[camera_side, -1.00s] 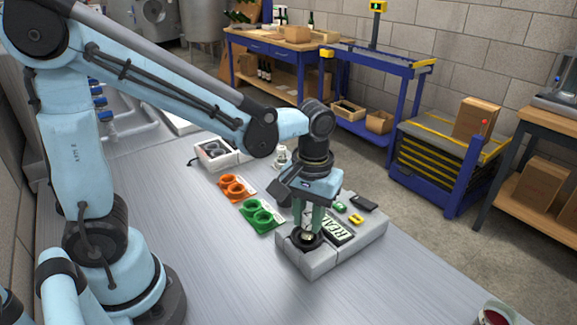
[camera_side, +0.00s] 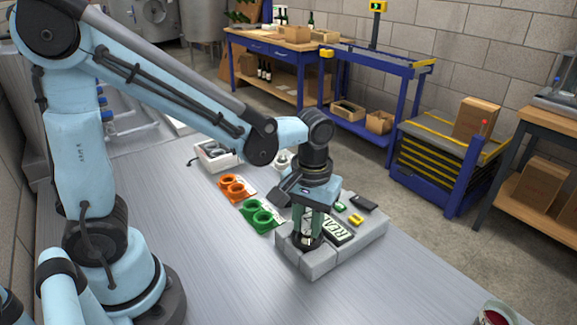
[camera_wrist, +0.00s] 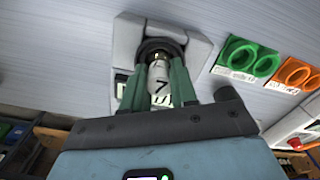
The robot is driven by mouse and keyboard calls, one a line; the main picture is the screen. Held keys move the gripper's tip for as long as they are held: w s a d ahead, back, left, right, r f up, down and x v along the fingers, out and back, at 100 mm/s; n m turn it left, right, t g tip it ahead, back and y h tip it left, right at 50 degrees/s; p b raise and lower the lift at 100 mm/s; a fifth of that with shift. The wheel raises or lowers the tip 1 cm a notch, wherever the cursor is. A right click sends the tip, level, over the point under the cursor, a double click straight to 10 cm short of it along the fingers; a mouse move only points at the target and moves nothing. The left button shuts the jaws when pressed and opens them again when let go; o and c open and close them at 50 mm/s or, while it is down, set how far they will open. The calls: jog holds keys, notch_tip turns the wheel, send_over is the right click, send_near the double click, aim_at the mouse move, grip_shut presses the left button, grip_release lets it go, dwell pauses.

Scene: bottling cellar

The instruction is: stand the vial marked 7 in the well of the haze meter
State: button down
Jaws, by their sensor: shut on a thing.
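The vial marked 7 (camera_wrist: 160,83) is clasped between the green fingers of my gripper (camera_wrist: 163,88). The black 7 on its white label faces the wrist camera. It also shows, partly hidden, between the fingers of my gripper (camera_side: 307,222) in the side view. The vial looks about upright over the dark round well (camera_wrist: 161,45) of the grey haze meter (camera_side: 318,258). Its lower end is at or inside the well's ring; I cannot tell how deep. The meter's display (camera_side: 340,233) is partly hidden behind my gripper.
A green two-ring holder (camera_side: 260,215) and an orange one (camera_side: 235,188) lie left of the meter. A white box (camera_side: 214,156) stands beyond them. A cup of red liquid (camera_side: 495,314) is at the near right. The bench in front is clear.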

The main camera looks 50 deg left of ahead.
jog(key=shift+f, duration=0.2)
jog(key=shift+f, duration=0.3)
jog(key=shift+f, duration=0.35)
jog(key=shift+f, duration=0.2)
